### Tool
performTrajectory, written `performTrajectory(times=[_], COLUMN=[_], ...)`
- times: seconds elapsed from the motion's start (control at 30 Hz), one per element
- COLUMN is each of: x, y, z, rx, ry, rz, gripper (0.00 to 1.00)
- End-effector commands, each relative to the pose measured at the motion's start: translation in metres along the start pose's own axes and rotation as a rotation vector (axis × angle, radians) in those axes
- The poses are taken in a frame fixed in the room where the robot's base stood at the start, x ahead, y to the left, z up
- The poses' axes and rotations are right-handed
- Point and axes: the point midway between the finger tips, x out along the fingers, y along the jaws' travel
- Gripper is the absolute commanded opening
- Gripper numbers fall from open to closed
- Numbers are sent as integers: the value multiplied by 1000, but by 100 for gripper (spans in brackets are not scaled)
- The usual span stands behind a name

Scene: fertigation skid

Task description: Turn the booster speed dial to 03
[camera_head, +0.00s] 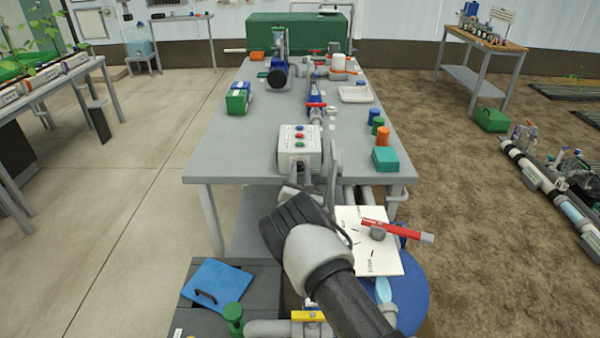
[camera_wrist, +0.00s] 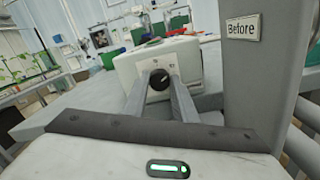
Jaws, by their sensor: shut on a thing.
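The booster control box (camera_head: 299,146) is a pale box at the near edge of the grey table, with coloured buttons on its sloped top. Its black speed dial (camera_wrist: 159,80) sits on the face towards me, seen in the wrist view with a light pointer mark. The number under the mark is too small to read. My gripper (camera_wrist: 160,88) has its two grey fingers on either side of the dial and is shut on it. In the head view my arm hides most of the dial.
A white board (camera_head: 366,245) and a red-handled valve (camera_head: 396,231) lie right of my arm. Pipes with a yellow handle (camera_head: 308,316) are below. The floor at left is clear.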

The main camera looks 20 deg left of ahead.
Motion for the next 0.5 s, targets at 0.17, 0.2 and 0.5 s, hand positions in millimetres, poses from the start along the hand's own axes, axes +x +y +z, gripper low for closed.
performTrajectory(times=[0.17, 0.2, 0.5], x=[0, 0, 0], y=[0, 0, 0], z=[-1, -1, 0], rx=[1, 1, 0], ry=[2, 2, 1], rz=[-1, -1, 0], gripper=[30, 37, 44])
